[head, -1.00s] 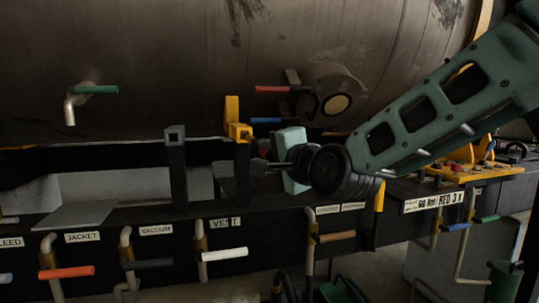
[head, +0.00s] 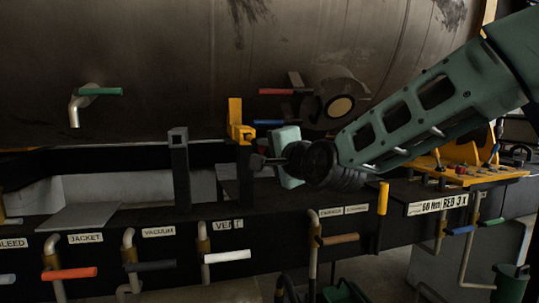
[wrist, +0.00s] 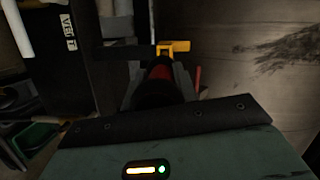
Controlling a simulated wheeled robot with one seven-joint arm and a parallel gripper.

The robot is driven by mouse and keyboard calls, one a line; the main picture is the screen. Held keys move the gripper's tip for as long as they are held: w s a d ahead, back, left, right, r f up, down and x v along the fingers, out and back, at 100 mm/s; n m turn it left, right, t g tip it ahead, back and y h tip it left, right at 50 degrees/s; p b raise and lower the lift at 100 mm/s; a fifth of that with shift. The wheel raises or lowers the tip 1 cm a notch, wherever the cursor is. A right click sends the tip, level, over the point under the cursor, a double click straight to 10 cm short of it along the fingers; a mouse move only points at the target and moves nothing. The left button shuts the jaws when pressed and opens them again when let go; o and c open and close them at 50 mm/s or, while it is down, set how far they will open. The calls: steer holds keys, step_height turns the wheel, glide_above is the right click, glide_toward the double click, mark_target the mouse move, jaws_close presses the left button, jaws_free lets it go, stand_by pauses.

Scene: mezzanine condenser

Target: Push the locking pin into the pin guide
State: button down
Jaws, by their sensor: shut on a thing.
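My gripper (head: 262,162) reaches in from the right in the head view, in front of the tank. In the wrist view my gripper (wrist: 158,82) is shut on a red and dark piece (wrist: 161,72), which I take to be the locking pin. A yellow bracket (head: 236,130), probably the pin guide, stands on top of a black post, just left of and above my fingertips. In the wrist view the yellow bracket (wrist: 176,46) lies just beyond the red piece. I cannot tell whether they touch. The pin's front end is hidden.
A second black post (head: 179,172) stands left of the bracket. Red (head: 276,91) and blue (head: 268,122) handles jut from the tank close above my gripper. Labelled valves, including a white handle (head: 226,256), line the front rail. A yellow panel (head: 455,172) is at right.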

steer(key=shift+w+a+r, duration=0.1)
steer(key=shift+w+a, duration=0.25)
steer(key=shift+w, duration=0.9)
steer(key=shift+w+a+f, duration=0.1)
steer(key=shift+w+a, duration=0.25)
steer(key=shift+w, duration=0.9)
steer(key=shift+w+a+r, duration=0.1)
steer(key=shift+w+a, duration=0.25)
steer(key=shift+w, duration=0.9)
steer(key=shift+w, duration=0.1)
